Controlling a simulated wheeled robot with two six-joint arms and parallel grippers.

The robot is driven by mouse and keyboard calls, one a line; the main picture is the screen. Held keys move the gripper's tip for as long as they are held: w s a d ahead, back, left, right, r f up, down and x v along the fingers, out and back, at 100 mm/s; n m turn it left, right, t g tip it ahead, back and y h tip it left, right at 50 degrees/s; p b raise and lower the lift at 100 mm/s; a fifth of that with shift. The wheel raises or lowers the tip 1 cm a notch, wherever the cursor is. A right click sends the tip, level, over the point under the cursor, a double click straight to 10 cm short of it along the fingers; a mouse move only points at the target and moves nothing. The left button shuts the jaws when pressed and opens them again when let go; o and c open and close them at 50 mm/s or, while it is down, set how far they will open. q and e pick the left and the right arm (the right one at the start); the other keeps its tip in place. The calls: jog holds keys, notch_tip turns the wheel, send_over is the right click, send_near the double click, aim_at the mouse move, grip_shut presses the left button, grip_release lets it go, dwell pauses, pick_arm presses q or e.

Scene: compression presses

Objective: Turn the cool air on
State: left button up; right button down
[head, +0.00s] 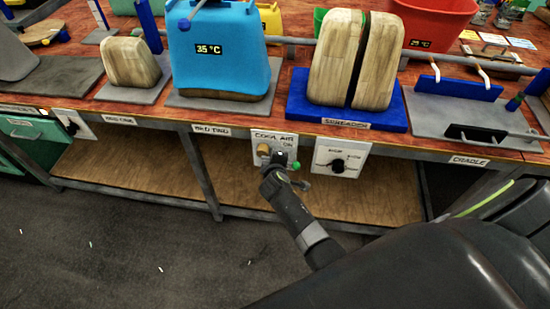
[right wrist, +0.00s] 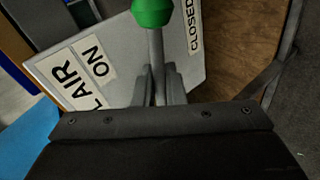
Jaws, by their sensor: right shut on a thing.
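The white cool air panel (head: 285,137) hangs on the front edge of the bench, with a brass fitting (head: 263,150) and an "ON" label. It also shows in the right wrist view (right wrist: 135,75), with "ON" at left and "CLOSED" at right. A grey lever (right wrist: 156,48) with a green knob (right wrist: 152,12) stands out from it; the knob also shows in the head view (head: 295,166). My right gripper (right wrist: 161,84) is shut on the lever stem, below the knob in the wrist view. It covers part of the panel in the head view (head: 274,172). My left gripper is not visible.
A second panel with a black knob (head: 338,165) is close at right. Above are the blue 35 °C container (head: 225,65) and the blue spreader base (head: 390,120) with wooden blocks. A lower shelf (head: 240,180) and table legs lie behind my arm. Floor at left is open.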

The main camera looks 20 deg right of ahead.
jog(key=shift+r+n+g+h+p, duration=0.5)
jog(key=shift+n, duration=0.1)
jog(key=shift+d, duration=0.1)
jog(key=c, duration=1.9)
grip_release()
jog(key=shift+r, duration=0.1)
